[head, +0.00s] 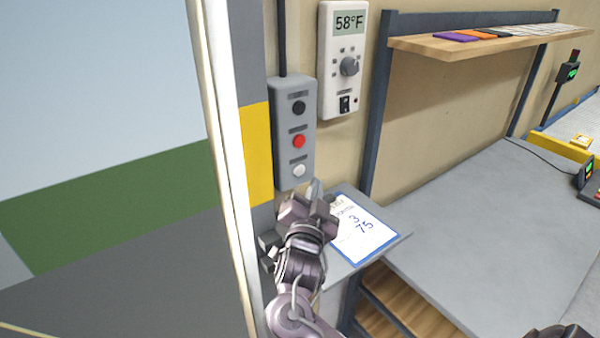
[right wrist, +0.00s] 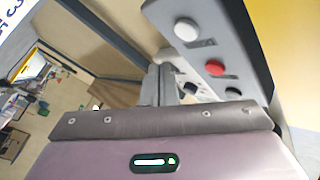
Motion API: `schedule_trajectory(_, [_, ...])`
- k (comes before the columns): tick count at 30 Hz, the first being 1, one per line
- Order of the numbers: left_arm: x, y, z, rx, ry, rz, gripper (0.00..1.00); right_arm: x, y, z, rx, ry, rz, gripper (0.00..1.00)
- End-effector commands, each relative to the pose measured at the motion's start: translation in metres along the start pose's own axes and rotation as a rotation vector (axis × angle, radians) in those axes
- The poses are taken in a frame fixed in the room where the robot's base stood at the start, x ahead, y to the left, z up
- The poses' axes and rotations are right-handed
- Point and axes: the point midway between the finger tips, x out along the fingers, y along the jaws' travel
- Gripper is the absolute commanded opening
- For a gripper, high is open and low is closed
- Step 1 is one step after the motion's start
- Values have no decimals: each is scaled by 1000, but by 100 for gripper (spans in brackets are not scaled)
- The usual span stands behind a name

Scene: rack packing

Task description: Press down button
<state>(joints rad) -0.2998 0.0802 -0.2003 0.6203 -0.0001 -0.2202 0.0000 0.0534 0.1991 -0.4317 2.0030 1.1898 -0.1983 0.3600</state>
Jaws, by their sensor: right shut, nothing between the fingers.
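A grey button box (head: 282,150) hangs on the wall beside a yellow panel. It carries a black button (head: 299,107) on top, a red button (head: 299,141) in the middle and a white button (head: 299,170) at the bottom. My right gripper (head: 315,190) is shut and empty just below and right of the white button, apart from it as far as I can tell. In the right wrist view the white button (right wrist: 186,29), red button (right wrist: 215,67) and black button (right wrist: 232,92) show beyond the gripper's fingers (right wrist: 160,85). My left gripper is not in view.
A thermostat (head: 343,60) reading 58°F hangs right of the box. A clipboard (head: 362,230) lies on a small grey ledge behind my right gripper. A wooden shelf (head: 450,48) and a grey table (head: 480,210) stand to the right. A white door-frame edge (head: 222,130) stands at left.

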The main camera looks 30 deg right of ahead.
Motion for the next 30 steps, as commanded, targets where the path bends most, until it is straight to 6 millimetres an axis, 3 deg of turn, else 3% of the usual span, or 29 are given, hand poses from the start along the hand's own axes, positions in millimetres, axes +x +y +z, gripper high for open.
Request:
schedule_trajectory(9, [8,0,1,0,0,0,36,20,-14,14,1,2,1,0])
schedule_trajectory(30, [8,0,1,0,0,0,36,21,-16,15,0,0,0,0])
